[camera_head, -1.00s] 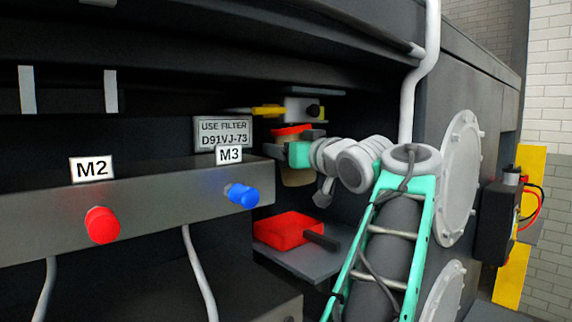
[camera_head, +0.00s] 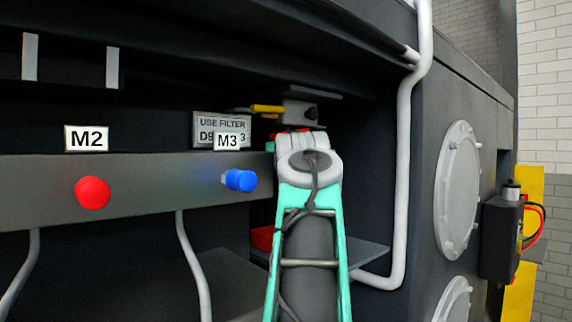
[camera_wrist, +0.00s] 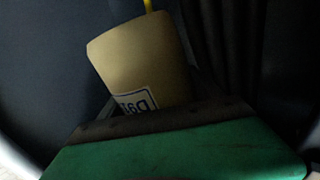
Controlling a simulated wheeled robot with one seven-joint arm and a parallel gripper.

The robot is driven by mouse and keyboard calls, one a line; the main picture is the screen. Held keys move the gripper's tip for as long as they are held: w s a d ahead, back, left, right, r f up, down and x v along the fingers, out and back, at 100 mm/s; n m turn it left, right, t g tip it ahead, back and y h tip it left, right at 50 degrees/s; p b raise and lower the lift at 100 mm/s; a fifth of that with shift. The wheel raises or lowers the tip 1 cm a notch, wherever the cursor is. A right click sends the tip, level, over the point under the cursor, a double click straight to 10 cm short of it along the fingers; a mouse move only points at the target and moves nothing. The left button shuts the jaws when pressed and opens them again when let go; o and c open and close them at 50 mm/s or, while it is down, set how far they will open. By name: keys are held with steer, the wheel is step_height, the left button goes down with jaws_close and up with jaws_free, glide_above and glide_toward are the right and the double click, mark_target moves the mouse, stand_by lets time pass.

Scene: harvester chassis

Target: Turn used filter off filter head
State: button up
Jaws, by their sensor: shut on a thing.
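The used filter (camera_wrist: 145,65) is a tan can with a partly visible white and blue label in the wrist view. It looks tilted there, and its lower part is hidden behind my gripper (camera_wrist: 160,112), which is shut on it. In the head view my arm hides the filter and the gripper. The filter head (camera_head: 302,112) is the grey block under the shelf, with a yellow lever (camera_head: 267,109) at its left. A strip of red shows just below the block. I cannot tell whether the filter still touches the head.
A red tray (camera_head: 262,238) sits on a grey shelf (camera_head: 358,254), mostly behind my arm. A panel at left carries a red knob (camera_head: 92,192) and a blue knob (camera_head: 240,180). A white pipe (camera_head: 404,150) runs down at right. A "USE FILTER" sign (camera_head: 221,124) is partly covered.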

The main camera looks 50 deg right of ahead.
steer(key=shift+o, duration=0.8)
steer(key=shift+s+d+m+g+h, duration=0.4)
steer(key=shift+s+d+m+g, duration=0.15)
steer(key=shift+s, duration=0.2)
steer(key=shift+w+d+f+b, duration=0.1)
steer(key=shift+f+b, duration=0.3)
steer(key=shift+f, duration=0.05)
steer(key=shift+w+d+f+b, duration=0.1)
steer(key=shift+f+b, duration=0.25)
steer(key=shift+f, duration=0.1)
steer(key=shift+w+f+b, duration=0.15)
steer(key=shift+f+b, duration=0.2)
steer(key=shift+f, duration=0.15)
steer(key=shift+c, duration=1.1)
steer(key=shift+a+r, duration=0.15)
steer(key=shift+a+r+t, duration=0.1)
steer(key=shift+t, duration=0.15)
